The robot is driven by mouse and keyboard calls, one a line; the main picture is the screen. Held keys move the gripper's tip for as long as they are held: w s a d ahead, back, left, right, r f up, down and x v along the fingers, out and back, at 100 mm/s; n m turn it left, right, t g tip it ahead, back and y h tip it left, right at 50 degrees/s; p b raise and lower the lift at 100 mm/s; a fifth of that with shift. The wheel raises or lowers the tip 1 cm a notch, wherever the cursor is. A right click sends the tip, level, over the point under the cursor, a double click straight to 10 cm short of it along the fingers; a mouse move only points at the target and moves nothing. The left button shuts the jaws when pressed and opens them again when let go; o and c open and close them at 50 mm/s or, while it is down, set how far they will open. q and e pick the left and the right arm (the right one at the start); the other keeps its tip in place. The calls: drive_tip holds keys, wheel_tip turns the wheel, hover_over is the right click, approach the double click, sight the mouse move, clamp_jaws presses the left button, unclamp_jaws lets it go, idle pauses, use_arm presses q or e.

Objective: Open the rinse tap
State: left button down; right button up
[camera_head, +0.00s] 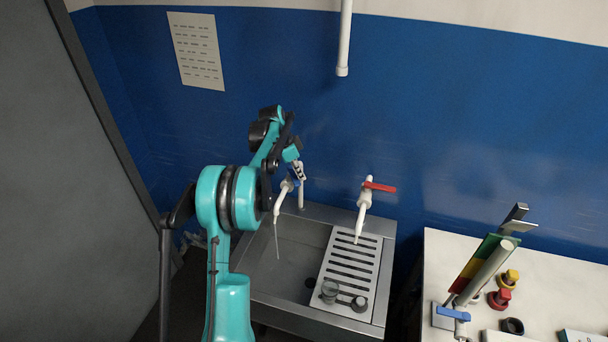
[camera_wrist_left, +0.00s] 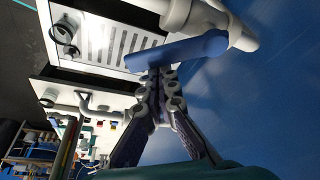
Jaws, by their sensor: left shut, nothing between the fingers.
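A white tap (camera_head: 280,200) with a blue lever handle (camera_head: 289,184) stands at the back left of the steel sink (camera_head: 286,248). A thin pale stream, like water, hangs from its spout into the basin. My left gripper (camera_head: 298,171) is at the blue handle, coming from above. In the left wrist view its fingers (camera_wrist_left: 160,78) are shut with nothing between them, tips against or very close to the blue handle (camera_wrist_left: 185,48). Contact is hard to judge. A second white tap with a red lever (camera_head: 378,187) stands to the right. My right gripper is not in view.
A slotted drain board (camera_head: 350,262) covers the sink's right side, with small glass vessels (camera_head: 330,291) at its front. A white bench (camera_head: 450,260) with coloured items and a blue-handled stopcock stands at right. A white pipe (camera_head: 344,45) hangs on the blue wall.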

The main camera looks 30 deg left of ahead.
use_arm(q)
drive_tip(key=m, duration=0.1)
drive_tip(key=s+a+m, duration=0.1)
drive_tip(key=shift+s+m+g+h+b, duration=0.2)
drive_tip(key=shift+m+g+h+b, duration=0.1)
drive_tip(key=shift+s+a+b, duration=0.4)
drive_tip(key=shift+s+a, duration=0.3)
drive_tip(key=shift+a, duration=0.25)
drive_tip(key=shift+w+a, duration=0.1)
